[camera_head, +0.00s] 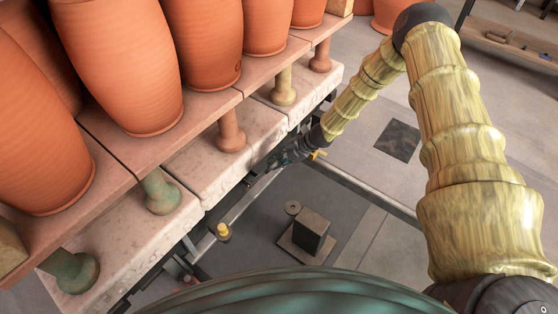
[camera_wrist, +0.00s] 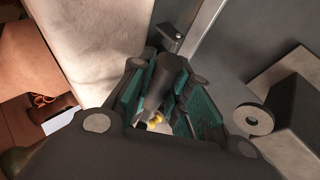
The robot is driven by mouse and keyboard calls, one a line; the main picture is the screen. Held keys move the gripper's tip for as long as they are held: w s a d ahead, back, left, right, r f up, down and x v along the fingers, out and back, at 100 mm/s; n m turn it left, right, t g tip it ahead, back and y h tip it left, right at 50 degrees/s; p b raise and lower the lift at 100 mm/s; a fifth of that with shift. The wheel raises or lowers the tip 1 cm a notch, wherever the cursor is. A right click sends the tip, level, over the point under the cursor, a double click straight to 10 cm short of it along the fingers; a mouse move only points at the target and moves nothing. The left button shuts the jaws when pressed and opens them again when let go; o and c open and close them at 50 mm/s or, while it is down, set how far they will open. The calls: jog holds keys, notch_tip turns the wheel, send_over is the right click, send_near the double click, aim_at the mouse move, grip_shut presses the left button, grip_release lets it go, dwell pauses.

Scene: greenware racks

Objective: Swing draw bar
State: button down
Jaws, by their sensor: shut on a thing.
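The draw bar appears to be the grey metal bar (camera_head: 243,203) running low along the front of the rack's stone base. It also shows beyond my fingers in the wrist view (camera_wrist: 204,32). My gripper (camera_head: 280,158) is at the bar's far end, beside the base. In the wrist view, my gripper (camera_wrist: 157,112) is shut on a dark rounded grip (camera_wrist: 164,78) with its teal-lined fingers on either side. A small yellow part (camera_wrist: 155,119) shows between the fingers. How the grip joins the bar is hidden.
Orange clay pots (camera_head: 203,45) stand on pinkish shelf boards (camera_head: 118,175) above pale stone slabs (camera_head: 230,150), close left of my gripper. A yellow-capped post (camera_head: 223,230) stands by the bar.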

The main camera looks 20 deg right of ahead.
jog(key=shift+w+a+r, duration=0.1)
jog(key=shift+w+r, duration=0.1)
jog(key=c, duration=1.3)
grip_release()
jog(key=shift+a, duration=0.1)
jog(key=shift+s+d, duration=0.1)
jog(key=shift+d, duration=0.1)
jog(key=v, duration=1.1)
jog(key=shift+s+d+r, duration=0.1)
jog(key=shift+d+r, duration=0.15)
jog(key=shift+r, duration=0.05)
